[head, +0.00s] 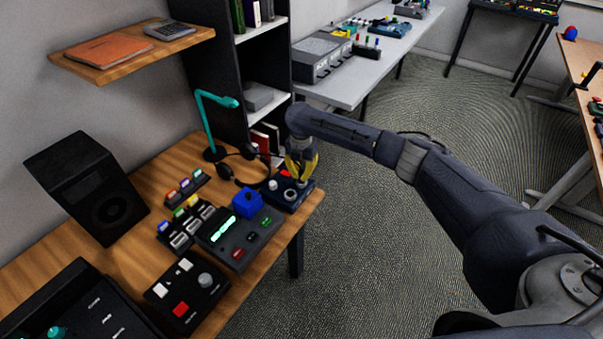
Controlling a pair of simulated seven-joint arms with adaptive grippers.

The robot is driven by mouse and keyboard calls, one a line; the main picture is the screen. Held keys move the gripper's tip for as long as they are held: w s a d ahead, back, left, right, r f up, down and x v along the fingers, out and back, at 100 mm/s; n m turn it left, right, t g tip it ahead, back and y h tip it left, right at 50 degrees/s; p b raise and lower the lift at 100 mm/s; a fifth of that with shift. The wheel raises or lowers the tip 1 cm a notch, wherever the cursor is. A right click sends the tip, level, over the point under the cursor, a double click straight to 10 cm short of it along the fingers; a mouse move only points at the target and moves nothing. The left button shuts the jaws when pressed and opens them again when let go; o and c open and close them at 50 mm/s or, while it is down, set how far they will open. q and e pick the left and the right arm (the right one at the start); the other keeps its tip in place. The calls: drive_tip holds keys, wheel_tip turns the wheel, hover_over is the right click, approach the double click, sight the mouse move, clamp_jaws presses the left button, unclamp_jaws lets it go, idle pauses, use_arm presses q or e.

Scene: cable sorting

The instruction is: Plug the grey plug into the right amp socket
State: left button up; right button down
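My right gripper (302,168), with yellow fingers, points down over a dark blue box (284,201) with light round knobs at the desk's right end. Its fingertips are small and partly overlap the box, so I cannot tell whether they are open or hold anything. I cannot make out a grey plug for certain. No amp socket can be clearly identified; a black unit (112,316) with white labels stands at the lower left, cut off by the frame. My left gripper is not in view.
The wooden desk (258,284) also holds a black speaker (85,188), a teal lamp (205,118), headphones (228,172), a blue cube (247,203) on a device with a green display (224,229), and a control box (187,293). Open floor lies right of the desk.

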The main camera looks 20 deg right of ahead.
drive_tip(key=shift+f, duration=0.3)
idle(0.4)
drive_tip(key=c, duration=0.9)
unclamp_jaws()
drive_tip(key=shift+r, duration=3.5)
